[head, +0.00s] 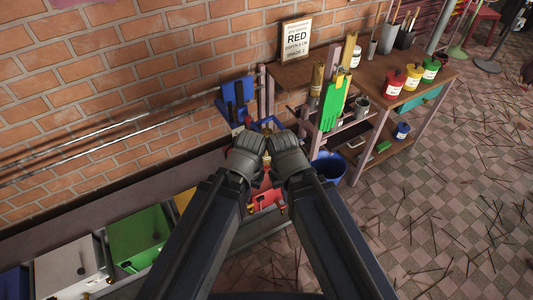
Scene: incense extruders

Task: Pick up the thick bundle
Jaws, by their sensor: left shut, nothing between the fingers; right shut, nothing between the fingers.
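Two upright yellowish stick bundles stand at the left part of the wooden table: a tan one (317,78) at its front left corner and a yellow one (349,50) just behind and to the right. I cannot tell for sure which is the thick bundle. My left gripper (249,145) and my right gripper (286,145) are side by side, close together, left of the table. Both are shut and empty; their fingertips are largely hidden by the wrists. Both bundles are apart from the grippers.
The wooden table (395,62) holds red (395,82), yellow (414,76) and green (431,70) pots and a framed sign reading RED (296,38). A green piece (332,104) hangs at its near edge. Colored boxes (139,237) line the brick wall. Sticks litter the checkered floor.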

